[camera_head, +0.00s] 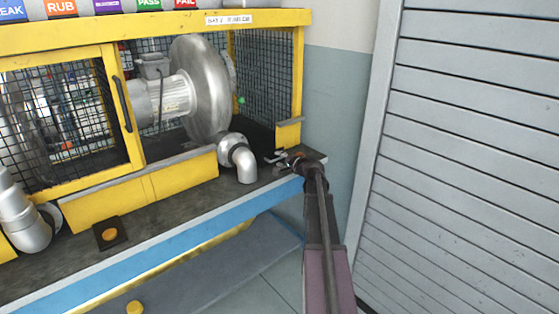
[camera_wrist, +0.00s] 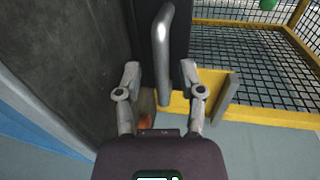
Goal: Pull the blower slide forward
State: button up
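The blower (camera_head: 208,90), a silver round housing with a motor, sits inside the yellow mesh cage. A silver elbow pipe (camera_head: 243,160) sticks out below it at the front. My gripper (camera_head: 279,157) is at the right front end of the bench, right of the elbow pipe. In the wrist view my gripper (camera_wrist: 161,75) is open, with its fingers apart. A metal bar handle (camera_wrist: 162,45) on a dark part lies between and beyond the fingertips, with gaps visible on both sides. I cannot make out this handle in the head view.
A yellow bracket (camera_head: 288,133) stands just behind my gripper; it also shows in the wrist view (camera_wrist: 181,104). The cage door with a black handle (camera_head: 122,104) is at the left. A grey slatted shutter (camera_head: 470,140) stands at the right. Floor shows before the bench.

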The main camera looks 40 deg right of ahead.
jog(key=shift+w, duration=0.15)
jog(key=shift+w, duration=0.7)
jog(key=a+p+v, duration=0.1)
jog(key=p+v, duration=0.2)
jog(key=v, duration=1.1)
jog(key=s+a+n+g+y+p, duration=0.1)
jog(key=a+n+g+p, duration=0.4)
jog(key=a, duration=0.7)
jog(key=s+a+n+g+y+p, duration=0.2)
jog(key=a+n+g+y+p, duration=0.2)
jog(key=a, duration=0.9)
jog(key=shift+s+a+r+n+g+p, duration=0.35)
jog(key=shift+r+n+g+p, duration=0.25)
jog(key=shift+g+p, duration=0.5)
jog(key=shift+f, duration=0.1)
